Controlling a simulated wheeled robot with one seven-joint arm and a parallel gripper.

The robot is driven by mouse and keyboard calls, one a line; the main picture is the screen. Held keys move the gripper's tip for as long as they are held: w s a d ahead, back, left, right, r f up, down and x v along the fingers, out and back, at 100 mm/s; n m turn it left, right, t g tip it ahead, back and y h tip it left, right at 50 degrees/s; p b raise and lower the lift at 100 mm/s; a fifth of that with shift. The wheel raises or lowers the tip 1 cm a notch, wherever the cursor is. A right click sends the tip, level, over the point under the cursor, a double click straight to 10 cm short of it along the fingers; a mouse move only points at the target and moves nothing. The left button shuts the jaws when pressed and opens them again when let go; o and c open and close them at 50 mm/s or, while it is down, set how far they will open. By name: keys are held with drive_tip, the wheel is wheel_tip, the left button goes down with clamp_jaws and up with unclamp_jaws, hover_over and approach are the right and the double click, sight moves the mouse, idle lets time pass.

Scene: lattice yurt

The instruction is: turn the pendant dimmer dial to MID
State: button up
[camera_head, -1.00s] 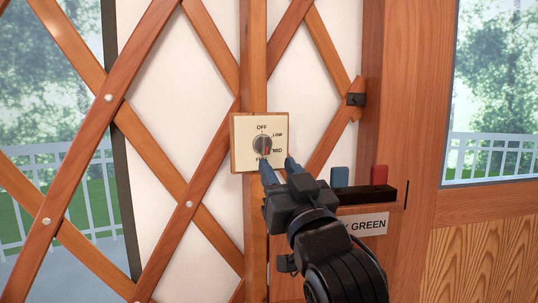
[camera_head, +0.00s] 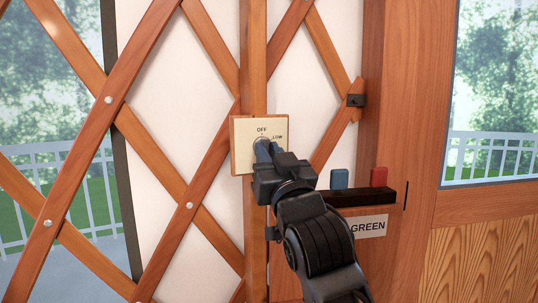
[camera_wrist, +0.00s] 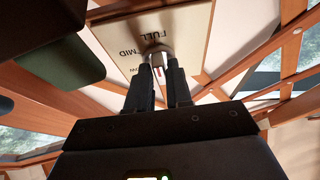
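The dimmer dial (camera_wrist: 157,51) is a round grey knob on a cream plate with a wooden edge (camera_head: 241,140), fixed to a wooden post. OFF and LOW are readable in the head view; FULL and MID show upside down in the wrist view. My gripper (camera_head: 268,148) is at the plate, with its blue-grey fingers covering most of the dial. In the wrist view the fingertips (camera_wrist: 158,68) are close together on the knob's two sides, seemingly shut on it. A red mark shows between them. Which label it points to cannot be told.
A blue block (camera_head: 339,178) and a red block (camera_head: 379,176) stand at a black ledge (camera_head: 362,197) right of my gripper. A label partly reading GREEN (camera_head: 368,226) is below. Wooden lattice (camera_head: 150,150) is at left, a door frame (camera_head: 400,120) at right.

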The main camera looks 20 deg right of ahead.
clamp_jaws()
drive_tip(key=shift+d+p, duration=0.1)
drive_tip(key=shift+p, duration=0.2)
drive_tip(key=n+g+y+b, duration=0.1)
drive_tip(key=n+y, duration=0.1)
drive_tip(key=n, duration=0.3)
drive_tip(key=n+g+y+b, duration=0.1)
drive_tip(key=n+y+b, duration=0.1)
drive_tip(key=n, duration=0.3)
drive_tip(key=n+y+b, duration=0.2)
drive_tip(key=n, duration=0.3)
drive_tip(key=shift+d+r+n+g+y, duration=0.1)
drive_tip(key=shift+d+n+g+y, duration=0.2)
drive_tip(key=shift+n+g+y, duration=0.1)
drive_tip(key=shift+o, duration=2)
unclamp_jaws()
drive_tip(key=shift+r, duration=0.1)
